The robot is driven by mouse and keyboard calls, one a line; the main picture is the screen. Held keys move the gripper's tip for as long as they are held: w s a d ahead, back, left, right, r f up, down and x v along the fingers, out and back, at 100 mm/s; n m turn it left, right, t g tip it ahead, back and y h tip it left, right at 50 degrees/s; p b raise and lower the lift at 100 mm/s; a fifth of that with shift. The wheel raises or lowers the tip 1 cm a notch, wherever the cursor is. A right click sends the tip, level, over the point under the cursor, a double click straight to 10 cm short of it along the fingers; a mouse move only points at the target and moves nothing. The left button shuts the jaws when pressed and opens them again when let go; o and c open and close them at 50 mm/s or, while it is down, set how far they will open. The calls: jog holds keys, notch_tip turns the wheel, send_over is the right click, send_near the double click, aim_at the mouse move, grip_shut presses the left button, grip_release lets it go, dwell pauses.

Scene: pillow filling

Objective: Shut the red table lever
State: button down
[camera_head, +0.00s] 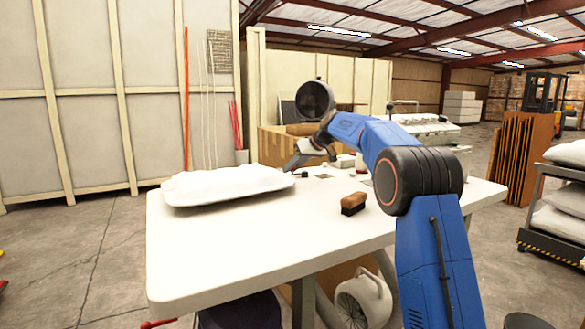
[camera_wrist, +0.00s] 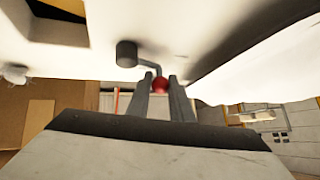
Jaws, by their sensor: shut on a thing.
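The table lever shows in the wrist view as a dark grey pivot and bent rod with a red knob (camera_wrist: 160,84) at its end. My gripper (camera_wrist: 157,88) has one finger on each side of the red knob and is shut on it. In the head view my gripper (camera_head: 293,164) is at the far edge of the white table (camera_head: 260,240), just beyond the right end of a white pillow (camera_head: 225,184). The lever cannot be made out there.
A brown brush (camera_head: 353,203) lies on the table, right of the middle. Small items stand near its far edge. The table's front half is clear. A cart with white pillows (camera_head: 568,195) stands at the right. A red bar (camera_head: 158,323) shows below the table's front edge.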

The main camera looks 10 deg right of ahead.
jog(key=shift+s+d+f+n+g+y, duration=0.1)
jog(key=shift+s+n+g+y, duration=0.4)
jog(key=shift+n, duration=0.35)
jog(key=shift+s+d+n+g+y, duration=0.1)
jog(key=shift+s+n+g+y, duration=0.2)
jog(key=shift+n+g, duration=0.45)
jog(key=c, duration=1.6)
grip_release()
jog(key=v, duration=1.2)
